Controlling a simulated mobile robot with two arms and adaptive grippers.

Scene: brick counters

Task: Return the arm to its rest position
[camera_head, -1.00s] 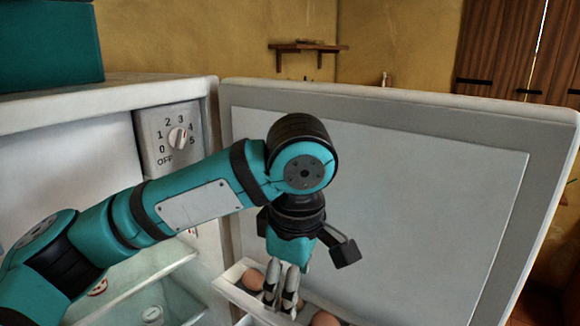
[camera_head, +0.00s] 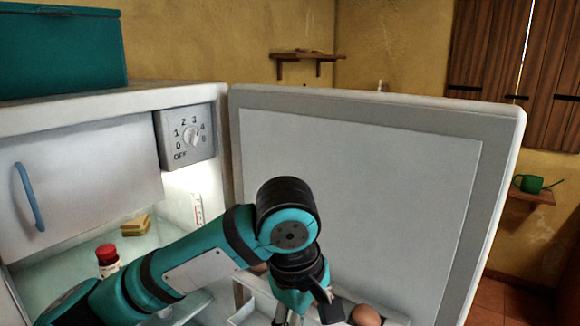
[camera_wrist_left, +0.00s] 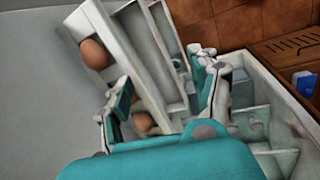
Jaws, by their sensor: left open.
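My left arm reaches in from the lower left in the head view, in front of the open fridge. Its gripper (camera_head: 288,320) points down by the inner side of the fridge door (camera_head: 360,190), mostly cut off by the bottom edge. In the left wrist view the gripper (camera_wrist_left: 160,92) is open, its fingers spread with nothing held between them. Beyond the fingers is a white door rack (camera_wrist_left: 128,40) with a brown egg (camera_wrist_left: 95,54) in it. Another egg (camera_wrist_left: 142,122) is partly hidden by a finger. My right gripper is not in view.
The fridge interior holds a red-capped jar (camera_head: 108,262) and a yellow sponge-like item (camera_head: 135,225), close to my arm. A dial panel (camera_head: 186,136) is at the upper fridge. A teal box (camera_head: 60,50) stands on top. A green watering can (camera_head: 535,184) sits on a shelf at right.

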